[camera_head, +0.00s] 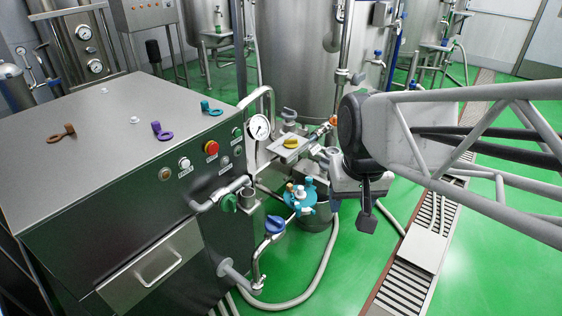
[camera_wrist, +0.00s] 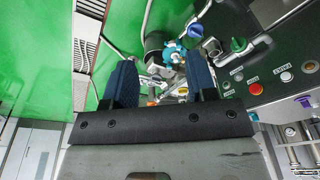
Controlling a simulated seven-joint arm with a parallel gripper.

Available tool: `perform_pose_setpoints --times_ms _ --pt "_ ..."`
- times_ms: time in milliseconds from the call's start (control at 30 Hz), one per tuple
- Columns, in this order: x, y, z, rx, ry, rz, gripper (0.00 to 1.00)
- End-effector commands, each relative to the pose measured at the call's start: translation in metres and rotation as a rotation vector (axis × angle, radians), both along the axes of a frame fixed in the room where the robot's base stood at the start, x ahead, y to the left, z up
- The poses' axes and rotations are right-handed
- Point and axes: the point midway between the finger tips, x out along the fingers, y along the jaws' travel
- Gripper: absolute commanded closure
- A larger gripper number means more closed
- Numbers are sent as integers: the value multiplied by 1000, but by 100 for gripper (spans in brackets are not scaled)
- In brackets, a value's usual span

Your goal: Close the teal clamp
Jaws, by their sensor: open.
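A small teal clamp-like piece with a ring (camera_head: 211,108) lies on the steel cabinet top, right of a purple one. A larger teal round fitting with several knobs (camera_head: 300,198) sits low among the pipes beside the cabinet; it also shows in the wrist view (camera_wrist: 174,52). I cannot tell for sure which is the task's clamp. My gripper (camera_head: 366,208) hangs right of the pipework, apart from both teal things. In the wrist view its two dark fingers (camera_wrist: 161,80) are wide apart with nothing held between them; the round teal fitting lies beyond them.
The steel cabinet (camera_head: 100,130) carries a brown piece (camera_head: 61,134) and a purple piece (camera_head: 161,131). A blue-handled valve (camera_head: 274,225), a gauge (camera_head: 259,127) and a yellow handle (camera_head: 291,144) crowd the pipework. A floor drain (camera_head: 425,240) and open green floor lie right.

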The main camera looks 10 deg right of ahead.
Motion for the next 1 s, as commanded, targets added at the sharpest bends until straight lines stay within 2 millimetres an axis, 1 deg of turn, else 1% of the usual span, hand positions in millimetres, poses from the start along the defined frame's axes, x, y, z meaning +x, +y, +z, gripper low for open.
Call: perform_pose_setpoints --times_ms 33,367,533,767,1000 --pt "9 0 -1 3 12 -4 48" --pt "65 2 -15 25 82 -41 48" --pt "94 3 -25 35 118 -60 48" --pt "132 5 -43 48 167 -87 48" --pt "172 6 -66 60 218 -116 48"
